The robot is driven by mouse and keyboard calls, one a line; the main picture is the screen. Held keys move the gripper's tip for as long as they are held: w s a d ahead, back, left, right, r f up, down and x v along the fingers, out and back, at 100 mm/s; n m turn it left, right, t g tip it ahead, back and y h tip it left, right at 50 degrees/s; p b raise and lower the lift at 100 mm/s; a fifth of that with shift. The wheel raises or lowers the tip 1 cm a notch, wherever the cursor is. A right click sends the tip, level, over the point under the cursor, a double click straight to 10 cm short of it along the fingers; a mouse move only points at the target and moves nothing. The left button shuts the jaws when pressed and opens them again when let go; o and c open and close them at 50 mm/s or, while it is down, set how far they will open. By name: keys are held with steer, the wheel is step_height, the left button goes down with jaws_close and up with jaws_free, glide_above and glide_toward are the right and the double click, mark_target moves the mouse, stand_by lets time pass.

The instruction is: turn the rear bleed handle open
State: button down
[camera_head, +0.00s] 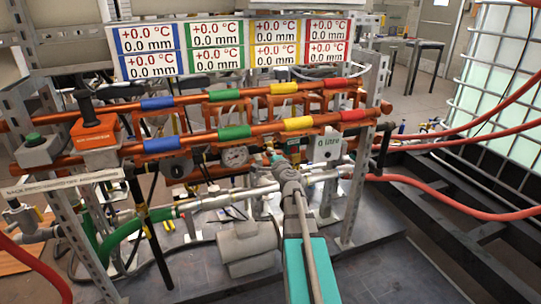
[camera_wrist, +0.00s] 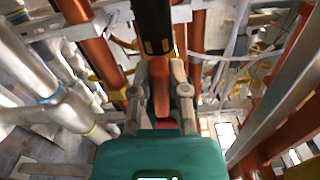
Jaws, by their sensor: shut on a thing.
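In the wrist view my gripper (camera_wrist: 160,78) points at the pipework, its two grey fingers closed on a narrow orange-red piece, the rear bleed handle (camera_wrist: 161,92). The handle stands between the fingers; its far end and its valve are partly hidden. A black cylinder with yellow marks (camera_wrist: 153,28) lies just beyond the fingertips; I cannot tell whether it touches the handle. In the head view my gripper (camera_head: 274,158) is small, at the end of my arm under the lower orange pipe, and the handle cannot be made out there.
Orange pipes with coloured bands (camera_head: 233,132) run across above my gripper. A round gauge (camera_head: 236,156) is to its left and a white labelled box (camera_head: 327,149) to its right. A grey motor (camera_head: 246,245) stands below. Silvery pipes (camera_wrist: 60,100) fill the wrist view's left side.

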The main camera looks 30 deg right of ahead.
steer(key=c, duration=0.6)
jaws_free()
steer(key=shift+s, duration=0.1)
steer(key=shift+v, duration=3.7)
